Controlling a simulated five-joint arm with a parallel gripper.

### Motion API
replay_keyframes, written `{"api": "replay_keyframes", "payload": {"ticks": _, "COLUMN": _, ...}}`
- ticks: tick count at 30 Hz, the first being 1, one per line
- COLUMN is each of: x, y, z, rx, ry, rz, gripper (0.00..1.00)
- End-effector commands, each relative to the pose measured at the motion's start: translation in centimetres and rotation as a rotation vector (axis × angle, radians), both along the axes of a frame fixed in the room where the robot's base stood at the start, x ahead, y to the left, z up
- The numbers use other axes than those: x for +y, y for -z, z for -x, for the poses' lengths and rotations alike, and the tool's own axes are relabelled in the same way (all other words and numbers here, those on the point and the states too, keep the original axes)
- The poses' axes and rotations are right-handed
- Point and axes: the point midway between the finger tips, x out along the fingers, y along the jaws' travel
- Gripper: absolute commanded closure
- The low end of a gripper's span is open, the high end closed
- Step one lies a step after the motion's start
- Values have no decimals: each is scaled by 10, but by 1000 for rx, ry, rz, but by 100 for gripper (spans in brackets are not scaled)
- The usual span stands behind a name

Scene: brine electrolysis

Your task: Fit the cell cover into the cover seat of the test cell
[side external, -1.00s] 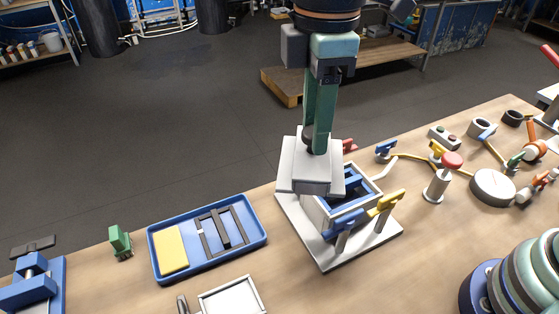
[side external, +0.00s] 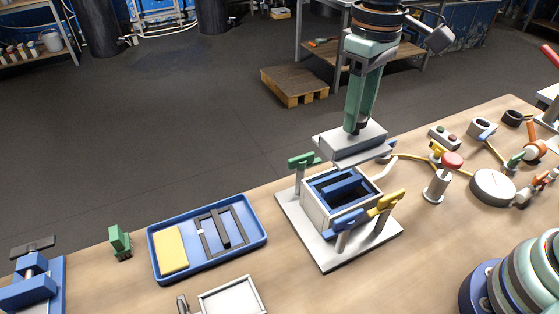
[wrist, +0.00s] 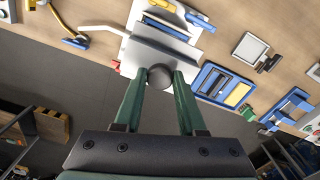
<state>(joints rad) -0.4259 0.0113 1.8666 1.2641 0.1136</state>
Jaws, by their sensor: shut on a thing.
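The cell cover (side external: 350,146) is a pale grey plate with a dark round knob. It is in the air above the back edge of the test cell. My gripper (side external: 357,127) is shut on the knob, which shows between the fingertips in the wrist view (wrist: 159,77). The test cell (side external: 318,209) is an open white box on a light base plate, with blue parts and a dark hollow inside. The cover seat at its top is mostly uncovered in the side view. The cover hides the far rim, and I cannot tell the exact gap below it.
A green clamp (side external: 303,161) stands at the cell's back left; blue (side external: 346,227) and yellow (side external: 388,204) clamps stand at its front. A blue tray (side external: 262,241) lies left. A red-topped post (side external: 437,185) and a round gauge (side external: 492,187) stand right.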

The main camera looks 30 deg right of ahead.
Motion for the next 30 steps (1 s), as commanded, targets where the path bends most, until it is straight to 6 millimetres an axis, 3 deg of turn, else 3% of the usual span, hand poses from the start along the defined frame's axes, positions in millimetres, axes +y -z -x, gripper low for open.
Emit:
{"api": "replay_keyframes", "payload": {"ticks": 3, "x": 0, "y": 30, "z": 1, "rx": 4, "ry": -1, "rz": 2, "gripper": 100}}
{"api": "replay_keyframes", "payload": {"ticks": 9, "x": 0, "y": 61, "z": 0, "rx": 1, "ry": -2, "rz": 0, "gripper": 100}}
{"api": "replay_keyframes", "payload": {"ticks": 14, "x": 0, "y": 72, "z": 0, "rx": 0, "ry": -2, "rz": 0, "gripper": 100}}
{"api": "replay_keyframes", "payload": {"ticks": 22, "x": 0, "y": 106, "z": 0, "rx": 1, "ry": -2, "rz": 0, "gripper": 100}}
{"api": "replay_keyframes", "payload": {"ticks": 30, "x": 0, "y": 110, "z": 0, "rx": -1, "ry": -2, "rz": 0, "gripper": 100}}
